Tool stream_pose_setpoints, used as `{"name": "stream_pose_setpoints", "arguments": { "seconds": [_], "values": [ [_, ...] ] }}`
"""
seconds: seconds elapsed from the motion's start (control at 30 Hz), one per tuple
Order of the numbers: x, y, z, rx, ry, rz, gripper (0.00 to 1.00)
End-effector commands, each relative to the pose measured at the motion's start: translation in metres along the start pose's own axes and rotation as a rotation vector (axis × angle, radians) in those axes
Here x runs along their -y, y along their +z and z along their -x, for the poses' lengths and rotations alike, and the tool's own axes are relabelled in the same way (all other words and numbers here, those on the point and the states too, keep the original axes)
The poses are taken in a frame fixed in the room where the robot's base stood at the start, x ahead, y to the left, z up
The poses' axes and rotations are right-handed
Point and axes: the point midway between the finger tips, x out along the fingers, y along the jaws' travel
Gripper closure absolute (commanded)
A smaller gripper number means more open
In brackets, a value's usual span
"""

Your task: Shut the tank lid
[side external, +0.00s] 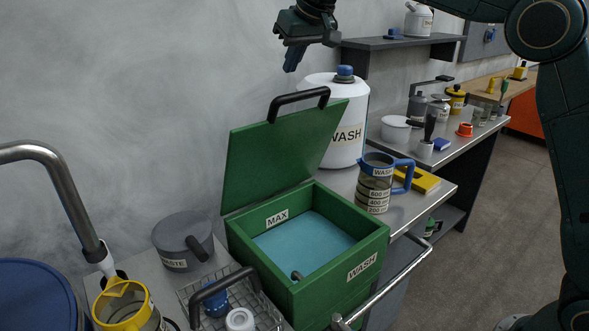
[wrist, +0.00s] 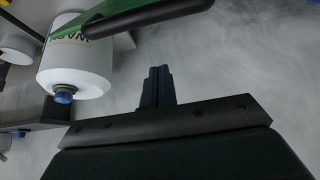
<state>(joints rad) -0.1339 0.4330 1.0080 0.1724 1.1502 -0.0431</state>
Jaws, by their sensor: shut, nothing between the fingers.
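The green tank (side external: 310,284) stands open in the side external view, with blue liquid inside and MAX and WASH labels. Its green lid (side external: 278,154) is tilted up and back, nearly upright, with a black bar handle (side external: 299,98) along its top edge. My gripper (side external: 291,60) is shut and empty, above the lid's handle and apart from it. In the wrist view my shut fingers (wrist: 157,88) point at the grey wall. The lid's green edge (wrist: 105,20) and black handle (wrist: 150,17) cross the top of that view.
A white WASH bottle (side external: 349,110) with a blue cap stands behind the lid. A measuring jug (side external: 376,182) stands right of the tank. A grey waste pot (side external: 183,241) and a wire basket (side external: 262,310) are to the left. A wall shelf (side external: 395,42) is near my gripper.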

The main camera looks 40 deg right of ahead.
Motion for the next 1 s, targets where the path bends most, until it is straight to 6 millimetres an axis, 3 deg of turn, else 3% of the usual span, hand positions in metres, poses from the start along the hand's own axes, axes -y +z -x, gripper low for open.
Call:
{"name": "stream_pose_setpoints", "arguments": {
  "seconds": [0.23,0.7,1.0],
  "values": [
    [-0.001,0.001,-0.041,0.004,0.001,-0.001,1.00],
    [0.000,0.030,-0.028,0.001,-0.001,0.000,1.00],
    [0.000,0.038,-0.026,0.000,-0.001,0.000,1.00]
  ]
}}
